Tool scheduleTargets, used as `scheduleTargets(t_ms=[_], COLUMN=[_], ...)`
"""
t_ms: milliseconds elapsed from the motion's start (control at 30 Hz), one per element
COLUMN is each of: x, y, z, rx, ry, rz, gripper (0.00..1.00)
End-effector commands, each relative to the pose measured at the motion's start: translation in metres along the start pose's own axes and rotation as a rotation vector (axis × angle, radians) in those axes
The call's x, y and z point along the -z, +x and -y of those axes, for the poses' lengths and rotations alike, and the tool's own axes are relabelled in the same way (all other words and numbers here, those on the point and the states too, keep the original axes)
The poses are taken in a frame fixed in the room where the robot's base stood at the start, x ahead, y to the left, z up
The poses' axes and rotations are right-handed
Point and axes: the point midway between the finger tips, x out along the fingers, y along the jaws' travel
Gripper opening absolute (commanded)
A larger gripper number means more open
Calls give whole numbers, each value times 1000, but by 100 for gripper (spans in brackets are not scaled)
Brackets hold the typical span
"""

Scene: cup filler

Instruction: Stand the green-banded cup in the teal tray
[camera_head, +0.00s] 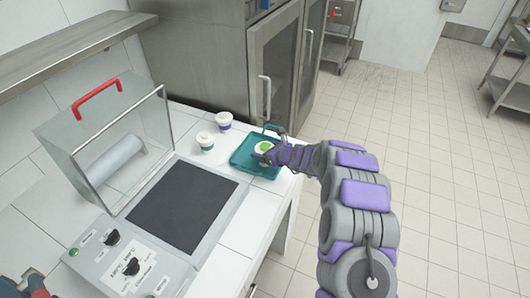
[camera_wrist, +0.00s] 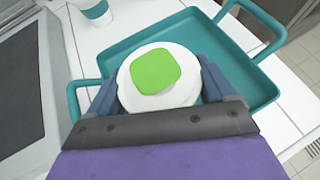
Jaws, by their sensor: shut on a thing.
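A white-lidded cup with a green patch on top (camera_head: 263,147) is between the fingers of my gripper (camera_head: 268,153). In the wrist view the same cup (camera_wrist: 160,75) is seen from above and my gripper (camera_wrist: 162,88) is shut on its sides. Its side band is hidden by the lid and fingers. The cup is over the inside of the teal tray (camera_head: 243,160) and looks upright. I cannot tell whether its base touches the tray floor. The tray (camera_wrist: 245,72) has a handle at each end and holds nothing else that I can see.
A teal-banded cup (camera_head: 205,142) and a purple-banded cup (camera_head: 223,121) stand on the white counter left of the tray. A machine with a dark plate (camera_head: 183,203) and a clear guard (camera_head: 120,140) fills the left. A steel cabinet (camera_head: 215,55) stands behind.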

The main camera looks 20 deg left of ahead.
Motion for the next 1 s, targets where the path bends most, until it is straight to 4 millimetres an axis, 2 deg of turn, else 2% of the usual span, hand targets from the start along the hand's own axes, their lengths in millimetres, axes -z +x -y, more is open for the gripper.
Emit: scheduleTargets(t_ms=[100, 133, 300, 533, 667, 833, 1000], x=[0, 0, -1, -1, -1, -4, -4], y=[0, 0, 0, -1, -9, -34, -67], z=[0, 0, 0, 0, 0, 0, 1], rx=[0, 0, 0, 0, 0, 1, 1], ry=[0, 0, 0, 1, 3, 2, 3], rz=[-1, -1, -1, -1, -1, 3, 4], gripper=[48, 85, 100, 100, 100, 100, 100])
